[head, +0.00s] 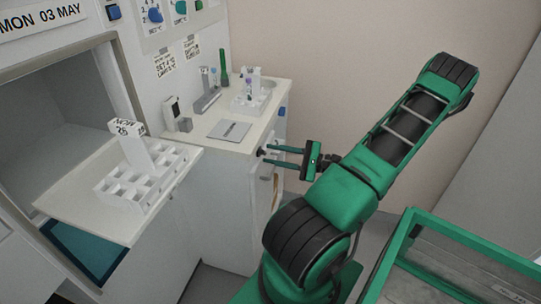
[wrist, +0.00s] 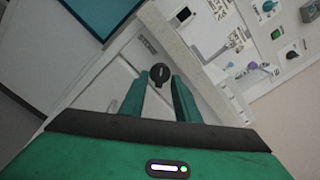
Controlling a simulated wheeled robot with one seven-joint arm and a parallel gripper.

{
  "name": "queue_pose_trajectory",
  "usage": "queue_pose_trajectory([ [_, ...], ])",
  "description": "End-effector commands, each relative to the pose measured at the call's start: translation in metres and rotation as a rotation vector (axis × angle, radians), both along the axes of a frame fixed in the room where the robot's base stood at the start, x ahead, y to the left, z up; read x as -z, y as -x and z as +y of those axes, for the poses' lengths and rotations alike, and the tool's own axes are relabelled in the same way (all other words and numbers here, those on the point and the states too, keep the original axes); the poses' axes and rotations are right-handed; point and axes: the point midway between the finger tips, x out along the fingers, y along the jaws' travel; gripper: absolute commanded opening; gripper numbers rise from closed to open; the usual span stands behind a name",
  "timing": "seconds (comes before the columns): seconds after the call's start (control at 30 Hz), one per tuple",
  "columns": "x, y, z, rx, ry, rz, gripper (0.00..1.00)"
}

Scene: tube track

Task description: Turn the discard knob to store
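A round black knob (wrist: 159,71) with a pale mark on its face sits on the white cabinet front in the wrist view. The same dark knob (head: 261,151) shows small on the cabinet's side in the head view. My gripper (wrist: 160,77) is open, its two green fingers pointing at the cabinet. The fingertips lie to the left and right of the knob with gaps showing. I cannot tell how deep they reach around it. In the head view my gripper (head: 269,155) is level with the knob. The knob's setting is too small to read.
The white counter (head: 262,130) above the knob holds a grey pad (head: 229,131), a green tube (head: 224,68) and small racks. A white tube rack (head: 142,182) stands on a shelf at left. A green-framed case (head: 455,262) is at lower right.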

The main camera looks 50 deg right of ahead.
Motion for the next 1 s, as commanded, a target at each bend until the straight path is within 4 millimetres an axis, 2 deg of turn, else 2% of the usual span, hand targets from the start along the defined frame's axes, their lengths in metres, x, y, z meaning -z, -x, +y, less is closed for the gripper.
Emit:
queue_pose_trajectory([
  [0.5, 0.001, 0.079, -0.034, 0.004, 0.003, 0.001, 0.29],
  [0.7, 0.001, 0.093, -0.039, 0.003, 0.001, 0.003, 0.29],
  [1.0, 0.001, 0.094, -0.039, 0.001, 0.001, 0.001, 0.29],
])
